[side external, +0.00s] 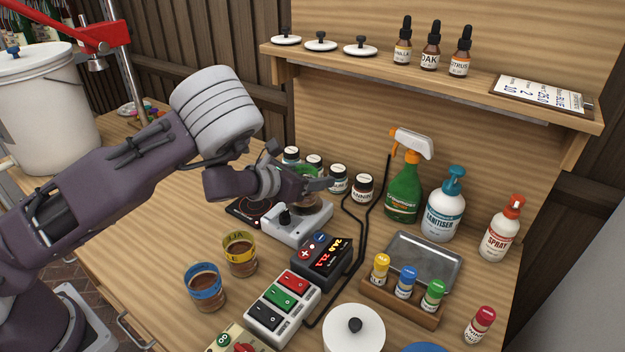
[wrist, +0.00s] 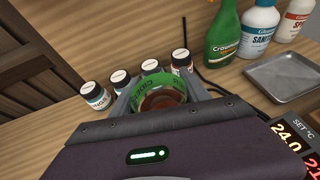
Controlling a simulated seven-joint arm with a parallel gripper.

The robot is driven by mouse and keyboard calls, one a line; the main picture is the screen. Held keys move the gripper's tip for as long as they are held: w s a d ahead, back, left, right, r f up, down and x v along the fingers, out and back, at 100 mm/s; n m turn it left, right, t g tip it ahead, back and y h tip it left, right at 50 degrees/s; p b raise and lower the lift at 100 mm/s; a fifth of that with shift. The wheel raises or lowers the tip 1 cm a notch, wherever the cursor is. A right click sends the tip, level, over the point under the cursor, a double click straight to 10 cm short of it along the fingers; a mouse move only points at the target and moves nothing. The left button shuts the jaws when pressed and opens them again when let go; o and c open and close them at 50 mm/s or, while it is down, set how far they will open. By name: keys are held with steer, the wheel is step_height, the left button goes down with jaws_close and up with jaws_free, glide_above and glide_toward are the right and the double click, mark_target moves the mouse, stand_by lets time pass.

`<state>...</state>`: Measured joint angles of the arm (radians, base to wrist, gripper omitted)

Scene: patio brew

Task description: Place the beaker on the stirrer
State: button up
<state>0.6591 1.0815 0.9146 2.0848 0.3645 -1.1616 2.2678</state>
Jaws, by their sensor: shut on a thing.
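A beaker with a green band and brown liquid (wrist: 160,99) is between the fingers of my gripper (wrist: 163,92), which is shut on it. In the side view my gripper (side external: 308,185) hides much of the beaker (side external: 309,203); only part of its green band and its lower glass show. The stirrer (side external: 297,228) is a white box with a black knob, standing on the table. The beaker appears upright over the stirrer's back part. Whether its base touches the stirrer's top is hidden. The stirrer is not clearly visible in the wrist view.
Small labelled jars (side external: 338,178) stand close behind the beaker. A flat black pad (side external: 243,211) lies left of the stirrer. Beakers with a yellow band (side external: 240,257) and a blue band (side external: 205,288) stand in front. A temperature controller (side external: 322,262) with black cables is close at right.

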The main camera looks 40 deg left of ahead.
steer(key=shift+f, duration=0.35)
steer(key=shift+f, duration=0.15)
steer(key=o, duration=1.6)
